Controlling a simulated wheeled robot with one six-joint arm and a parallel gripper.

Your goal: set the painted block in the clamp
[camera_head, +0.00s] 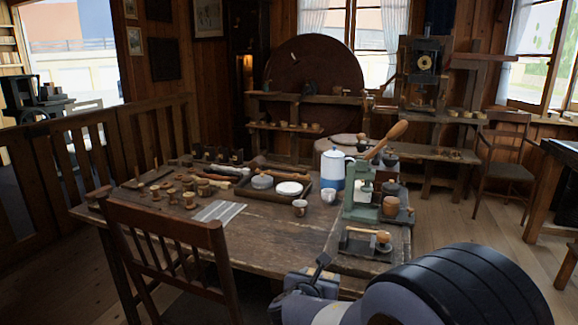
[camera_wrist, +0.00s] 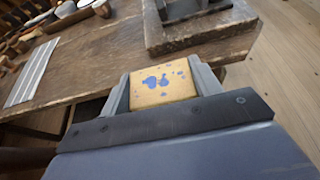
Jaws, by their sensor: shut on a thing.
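The painted block (camera_wrist: 172,82) is yellow with blue blotches. In the wrist view it sits between the two grey fingers of my gripper (camera_wrist: 163,84), which is shut on it. My gripper is at the table's front edge in the head view (camera_head: 317,277), where I cannot make out the block. A small metal fixture with a wooden-knobbed handle, which looks like the clamp (camera_head: 362,241), stands on the front right of the table. Dark metal on a board, probably its base (camera_wrist: 190,10), shows beyond the block in the wrist view, apart from it.
A green press (camera_head: 361,204) with a long wooden lever stands just behind the fixture. A white-and-blue pot (camera_head: 332,170), cups and a tray fill the table (camera_head: 270,238) behind. A chair (camera_head: 165,240) stands at the front left. Bare tabletop lies left of the fixture.

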